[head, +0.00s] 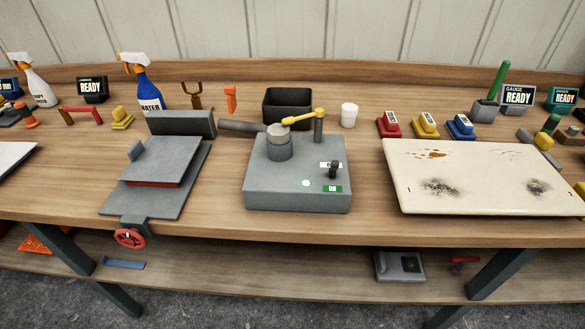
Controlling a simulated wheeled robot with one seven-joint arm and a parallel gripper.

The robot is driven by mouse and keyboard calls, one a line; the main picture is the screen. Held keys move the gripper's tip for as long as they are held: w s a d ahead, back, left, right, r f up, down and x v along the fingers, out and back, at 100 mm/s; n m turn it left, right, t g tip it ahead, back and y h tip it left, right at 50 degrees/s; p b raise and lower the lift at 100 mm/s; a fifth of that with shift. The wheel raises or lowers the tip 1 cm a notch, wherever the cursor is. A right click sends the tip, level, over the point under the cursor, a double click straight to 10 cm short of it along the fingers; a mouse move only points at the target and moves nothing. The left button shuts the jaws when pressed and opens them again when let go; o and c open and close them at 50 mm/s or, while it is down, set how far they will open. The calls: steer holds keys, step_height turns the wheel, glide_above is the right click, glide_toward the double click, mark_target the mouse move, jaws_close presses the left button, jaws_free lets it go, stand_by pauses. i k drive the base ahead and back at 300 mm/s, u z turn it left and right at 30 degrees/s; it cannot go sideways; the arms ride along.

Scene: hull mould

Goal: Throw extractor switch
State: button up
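A grey box (296,192) sits near the front edge of the bench, at the middle of the head view. On the right of its sloping top is a small black switch (334,169). A white label (324,165) lies behind the switch and a green label (332,189) in front; their print is too small to read. A pale round button or lamp (306,183) is left of the green label. I take this switch for the extractor switch, but no readable name confirms it. My gripper is not in view.
A grey press-like fixture (158,165) is left, a stained cream panel (477,177) right. A black bin (287,107) is behind. Bare wood lies between box and panel.

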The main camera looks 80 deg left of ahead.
mark_target(335, 166)
steer(key=k, duration=0.4)
steer(key=u, duration=2)
steer(key=i, duration=1)
steer(key=u, duration=0.05)
steer(key=k, duration=0.5)
steer(key=u, duration=1.1)
